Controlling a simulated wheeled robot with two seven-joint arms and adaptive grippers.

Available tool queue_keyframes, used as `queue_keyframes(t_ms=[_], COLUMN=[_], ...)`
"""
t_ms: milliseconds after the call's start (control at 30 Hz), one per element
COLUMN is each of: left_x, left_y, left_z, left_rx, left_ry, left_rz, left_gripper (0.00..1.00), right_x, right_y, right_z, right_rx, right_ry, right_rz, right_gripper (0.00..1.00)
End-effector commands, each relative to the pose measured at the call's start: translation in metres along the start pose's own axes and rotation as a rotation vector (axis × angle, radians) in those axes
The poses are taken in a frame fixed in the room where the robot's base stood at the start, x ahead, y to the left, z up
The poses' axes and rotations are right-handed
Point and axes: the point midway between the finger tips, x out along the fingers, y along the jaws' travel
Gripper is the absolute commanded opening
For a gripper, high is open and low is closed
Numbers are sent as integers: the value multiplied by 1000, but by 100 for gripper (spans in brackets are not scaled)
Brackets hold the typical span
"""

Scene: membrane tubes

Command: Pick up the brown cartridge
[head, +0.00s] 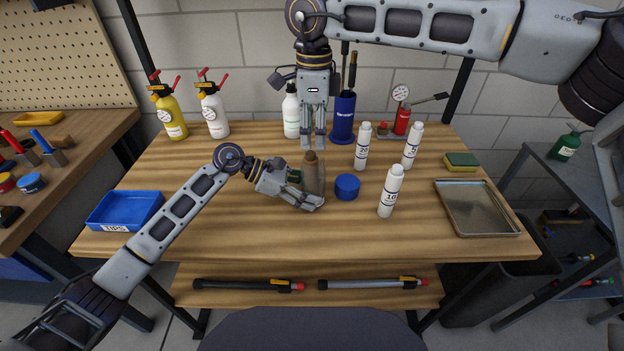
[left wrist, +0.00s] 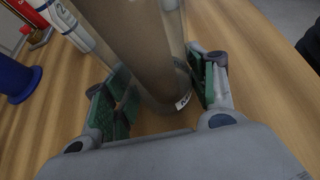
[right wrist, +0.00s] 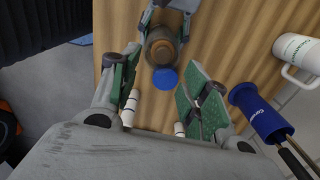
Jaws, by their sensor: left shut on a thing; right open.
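The brown cartridge (head: 311,172) stands upright near the middle of the bench. It looms large in the left wrist view (left wrist: 135,45), and the right wrist view shows it from above (right wrist: 162,48). My left gripper (head: 308,194) is shut on the cartridge low on its body, its green-padded fingers (left wrist: 160,95) on either side. The cartridge's base appears to be at the bench top; I cannot tell whether it touches. My right gripper (head: 319,143) points down, open and empty, above and behind the cartridge. It also shows in the right wrist view (right wrist: 157,95).
A blue cap (head: 347,187) is just right of the cartridge. White bottles (head: 391,192) (head: 362,147) (head: 412,146) stand further right. A blue holder (head: 343,117) is behind. A metal tray (head: 503,232) lies right, a blue bin (head: 150,196) left. The front bench is clear.

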Motion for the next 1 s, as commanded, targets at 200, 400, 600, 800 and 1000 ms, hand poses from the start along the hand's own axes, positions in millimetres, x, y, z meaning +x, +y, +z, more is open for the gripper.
queue_keyframes(t_ms=[200,400,600,800,1000], left_x=[0,0,0,0,0], left_y=[0,0,0,0,0], left_z=[0,0,0,0,-1], left_rx=[0,0,0,0,0], left_ry=[1,1,1,1,1], left_rz=[0,0,0,0,0], left_gripper=[43,43,43,43,43], right_x=[2,3,16,39,52], right_y=[0,0,-1,-3,-3], right_z=[0,0,2,4,4], right_rx=[0,0,-1,1,1], right_ry=[0,0,2,1,0], right_rz=[0,0,0,0,-1], right_gripper=[46,46,46,46,46])
